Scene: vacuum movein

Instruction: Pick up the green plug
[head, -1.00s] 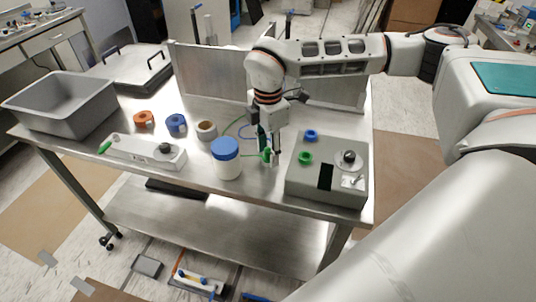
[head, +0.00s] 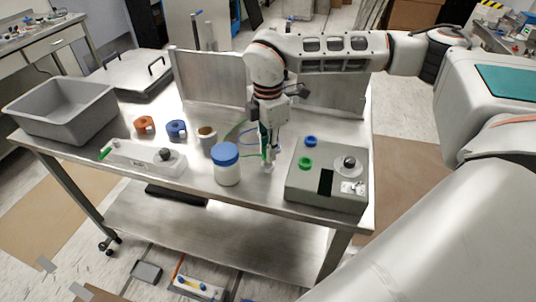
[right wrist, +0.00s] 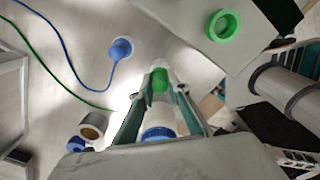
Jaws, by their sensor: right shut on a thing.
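The green plug (right wrist: 160,82) is between the fingers of my right gripper in the right wrist view. My right gripper (head: 267,168) is shut on it, low over the steel table between the white jar and the grey box. The gripper also shows in the right wrist view (right wrist: 159,73). The fingers hide most of the plug in the head view. A green cable (right wrist: 50,62) runs from the left towards the gripper. My left gripper is not in view.
The grey box (head: 300,184) with green (head: 305,163) and blue (head: 311,141) rings stands close right. The blue-lidded jar (head: 227,170) stands close left. A blue plug (right wrist: 121,48) lies nearby. Tape rolls, a white power strip (head: 130,153) and a grey bin (head: 60,119) are farther left.

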